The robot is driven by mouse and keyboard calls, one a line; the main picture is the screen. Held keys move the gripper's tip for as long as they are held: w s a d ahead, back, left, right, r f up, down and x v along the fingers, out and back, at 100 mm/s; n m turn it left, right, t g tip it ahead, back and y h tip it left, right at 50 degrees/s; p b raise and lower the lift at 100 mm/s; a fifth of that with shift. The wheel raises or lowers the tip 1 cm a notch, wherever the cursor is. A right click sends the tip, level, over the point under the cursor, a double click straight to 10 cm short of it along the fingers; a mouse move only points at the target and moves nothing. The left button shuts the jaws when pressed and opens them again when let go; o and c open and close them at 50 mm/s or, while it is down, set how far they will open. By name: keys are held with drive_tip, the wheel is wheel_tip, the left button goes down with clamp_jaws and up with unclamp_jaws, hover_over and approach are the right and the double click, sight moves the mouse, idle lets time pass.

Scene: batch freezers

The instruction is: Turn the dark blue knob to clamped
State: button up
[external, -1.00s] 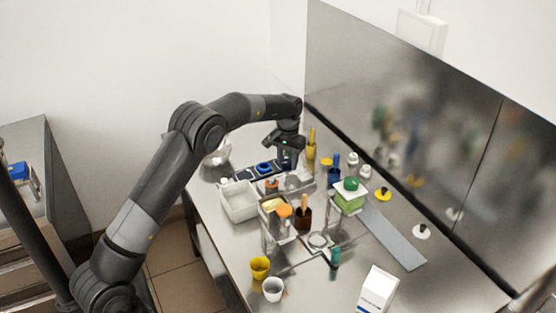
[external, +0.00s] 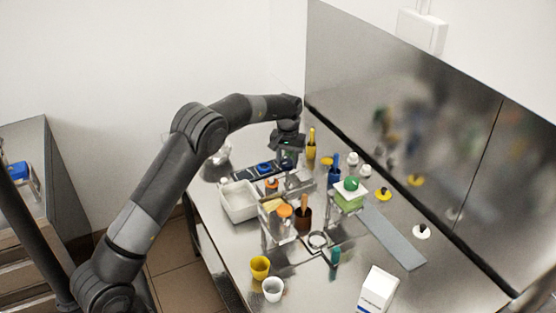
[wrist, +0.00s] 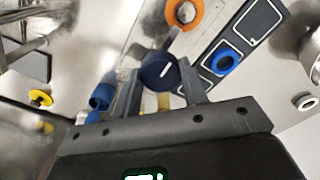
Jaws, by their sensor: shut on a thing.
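The dark blue knob (wrist: 152,72) is round with a short white line on its face, and sits between my fingertips in the wrist view. My gripper (wrist: 159,74) is shut on it, one finger on each side. The white line slants up to the right in that view. No clamped marking can be made out. In the external view my gripper (external: 287,157) points down at the far end of the steel table, and the knob is hidden there.
A dark panel with white outlines holds a blue ring (wrist: 222,60) close to my gripper. An orange ring (wrist: 185,12) lies beyond the knob. A white bin (external: 239,209), a yellow bottle (external: 311,151) and a blue container (external: 334,177) stand nearby.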

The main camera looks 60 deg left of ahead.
drive_tip(key=o, duration=1)
drive_tip(key=shift+c, duration=0.2)
drive_tip(key=shift+r, duration=0.1)
wheel_tip(320, 180, up, 11)
drive_tip(key=shift+f, duration=0.2)
drive_tip(key=s+d+r+m+t, duration=0.3)
drive_tip(key=s+d+r+m, duration=0.1)
drive_tip(key=s+d+r, duration=1.25)
drive_tip(key=s+d+f+m+t, duration=0.1)
drive_tip(key=s+d+f, duration=0.1)
drive_tip(key=s+d, duration=0.2)
drive_tip(key=s+d+f+m, duration=0.2)
drive_tip(key=s+d, duration=0.3)
drive_tip(key=s, duration=0.6)
drive_tip(key=s+d+f+m+t, duration=0.1)
drive_tip(key=s+d+f+m, duration=0.1)
drive_tip(key=s+d, duration=0.3)
drive_tip(key=s+f, duration=0.1)
drive_tip(key=s, duration=0.2)
drive_tip(key=shift+s+f+t, duration=0.25)
drive_tip(key=shift+f+t, duration=0.05)
